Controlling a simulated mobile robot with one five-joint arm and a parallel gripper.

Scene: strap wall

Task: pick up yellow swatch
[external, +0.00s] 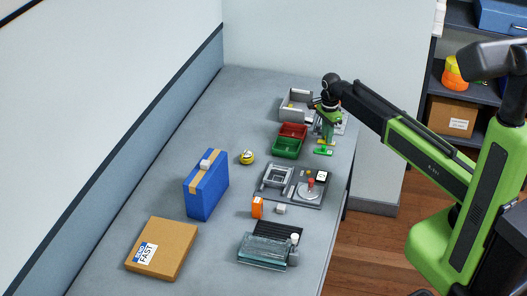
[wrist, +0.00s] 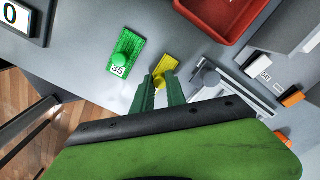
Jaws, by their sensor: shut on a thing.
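The yellow swatch (wrist: 162,68) is a small flat plate with a raised knob. In the wrist view it lies between the two green fingertips of my gripper (wrist: 160,84), which are shut on its knob. The fingers hide its near part. In the external view my gripper (external: 327,137) points down at the right side of the table, and a bit of yellow shows at its tips. I cannot tell whether the swatch is clear of the table. A green swatch (wrist: 127,50) with a knob and a "35" label lies just left of it, apart from the fingers.
A red bin (wrist: 221,18) is close by at upper right in the wrist view. A green bin (external: 286,148) and a grey bin (external: 296,104) stand near it. A panel with a red knob (external: 310,183), a blue case (external: 205,190) and a cardboard box (external: 165,250) stand nearer the camera.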

